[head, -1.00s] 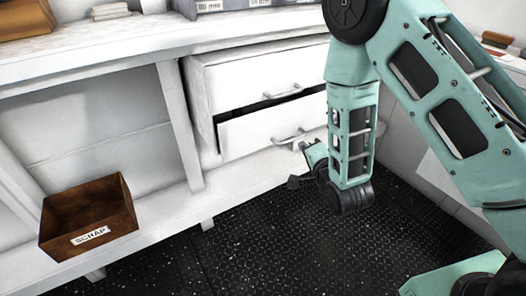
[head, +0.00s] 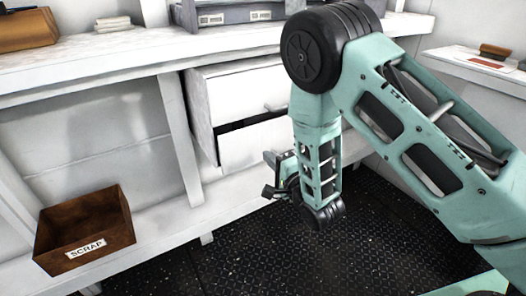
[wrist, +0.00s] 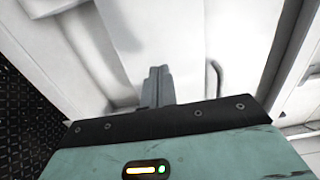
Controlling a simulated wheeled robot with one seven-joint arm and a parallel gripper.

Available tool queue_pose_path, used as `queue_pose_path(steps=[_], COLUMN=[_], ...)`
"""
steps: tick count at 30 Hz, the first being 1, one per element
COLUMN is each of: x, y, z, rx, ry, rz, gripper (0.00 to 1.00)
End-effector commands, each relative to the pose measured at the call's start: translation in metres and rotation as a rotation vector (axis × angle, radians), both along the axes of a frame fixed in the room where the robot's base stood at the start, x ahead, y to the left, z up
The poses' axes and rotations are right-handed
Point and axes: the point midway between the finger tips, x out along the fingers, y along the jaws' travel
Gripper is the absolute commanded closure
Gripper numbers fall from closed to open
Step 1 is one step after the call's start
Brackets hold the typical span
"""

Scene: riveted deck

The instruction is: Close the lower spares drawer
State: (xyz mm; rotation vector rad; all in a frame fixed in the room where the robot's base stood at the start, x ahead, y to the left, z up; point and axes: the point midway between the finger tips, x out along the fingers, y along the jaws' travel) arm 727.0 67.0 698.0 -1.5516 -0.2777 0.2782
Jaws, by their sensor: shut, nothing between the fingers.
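The lower spares drawer (head: 252,146) is a white front under the bench. It stands a little out, with a dark gap along its top edge. The upper drawer (head: 238,92) above it looks closed. My gripper (head: 268,174) is low in front of the lower drawer's right part, and my arm hides that part and its handle. In the wrist view my gripper (wrist: 158,72) is shut and empty, its fingers pointing at white panelling. A bar handle (wrist: 214,78) is just right of the fingers; I cannot tell which drawer it is on, or whether the fingers touch anything.
A brown scrap box (head: 85,262) sits on the low shelf at left. The white bench top (head: 130,55) runs above, with a grey bin (head: 235,14) at the back. The dark floor (head: 260,245) before the drawers is clear. A side counter (head: 470,66) stands at right.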

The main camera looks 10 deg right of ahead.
Motion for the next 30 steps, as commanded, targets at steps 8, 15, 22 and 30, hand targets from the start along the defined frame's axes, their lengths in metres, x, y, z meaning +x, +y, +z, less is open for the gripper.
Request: queue_pose_path(steps=[8, 15, 22, 30], x=[0.033, 0.038, 0.040, 0.078], y=[0.012, 0.014, 0.014, 0.028], z=[0.000, 0.000, 0.000, -0.001], rx=[-0.001, -0.002, -0.001, 0.002], ry=[-0.003, -0.001, -0.001, -0.003], rz=[0.000, -0.001, -0.001, -0.003], gripper=[1.00, 1.00, 1.00, 1.00])
